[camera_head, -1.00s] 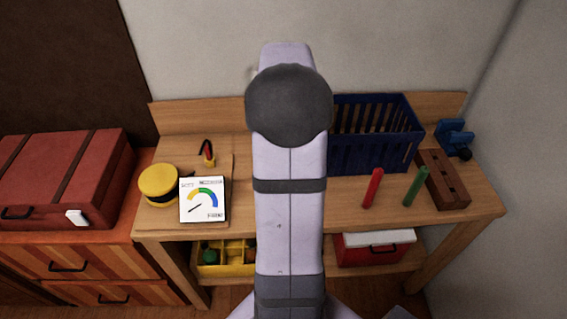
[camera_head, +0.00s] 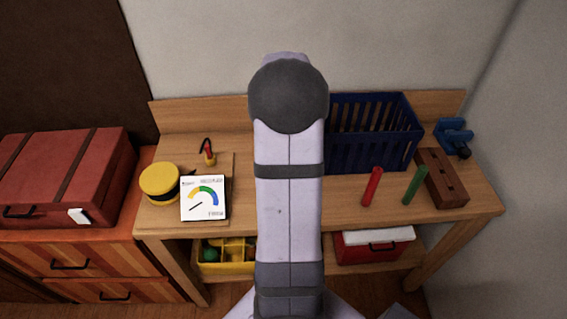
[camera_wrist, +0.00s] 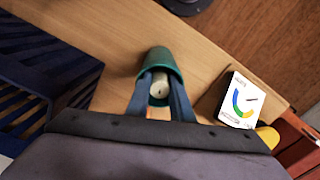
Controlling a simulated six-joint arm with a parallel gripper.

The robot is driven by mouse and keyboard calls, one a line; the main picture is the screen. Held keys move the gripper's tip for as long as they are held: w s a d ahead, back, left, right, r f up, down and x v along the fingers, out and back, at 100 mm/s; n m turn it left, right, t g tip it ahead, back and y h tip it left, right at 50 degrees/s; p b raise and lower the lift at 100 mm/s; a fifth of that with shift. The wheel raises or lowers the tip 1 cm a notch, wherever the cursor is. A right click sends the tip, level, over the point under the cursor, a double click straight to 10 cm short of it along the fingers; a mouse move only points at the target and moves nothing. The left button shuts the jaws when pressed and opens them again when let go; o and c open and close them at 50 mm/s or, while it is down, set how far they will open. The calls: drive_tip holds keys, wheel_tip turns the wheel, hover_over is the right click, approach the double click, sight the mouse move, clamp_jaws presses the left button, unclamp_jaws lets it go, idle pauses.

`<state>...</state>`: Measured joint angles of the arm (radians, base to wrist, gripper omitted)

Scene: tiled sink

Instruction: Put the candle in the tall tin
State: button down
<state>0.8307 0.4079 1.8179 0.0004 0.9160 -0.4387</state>
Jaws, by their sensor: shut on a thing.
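In the wrist view, a pale cream candle (camera_wrist: 160,91) with a dark wick spot on its end is between the two dark blue fingers of my gripper (camera_wrist: 160,80), which is shut on it. A teal-green tin (camera_wrist: 160,58) surrounds the fingertips and the candle's far part. The candle appears to be at or inside the tin's mouth; how deep it sits, I cannot tell. In the head view, my arm hides the gripper, candle and tin.
A blue slatted basket (camera_head: 372,135) stands right of my arm, with red (camera_head: 372,187) and green (camera_head: 416,185) sticks and a wooden block (camera_head: 442,178) nearby. A white gauge box (camera_head: 204,198) and a yellow round tin (camera_head: 160,181) stand left.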

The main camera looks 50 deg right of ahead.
drive_tip(key=shift+f, duration=0.2)
drive_tip(key=c, duration=1.8)
unclamp_jaws()
drive_tip(key=shift+c, duration=0.2)
drive_tip(key=shift+r, duration=0.2)
wheel_tip(320, 180, up, 12)
drive_tip(key=b, duration=0.1)
drive_tip(key=shift+b, duration=0.4)
drive_tip(key=w+a+f+n, duration=0.1)
drive_tip(key=a+f, duration=0.3)
drive_tip(key=a, duration=0.5)
drive_tip(key=w+a+f+n, duration=0.1)
drive_tip(key=a+f, duration=0.3)
drive_tip(key=a, duration=0.6)
drive_tip(key=s+a+f+n, duration=0.2)
drive_tip(key=s+a+f, duration=0.4)
drive_tip(key=a, duration=0.5)
drive_tip(key=shift+s+a+f, duration=0.2)
drive_tip(key=shift+s+f, duration=0.2)
drive_tip(key=shift+s, duration=0.5)
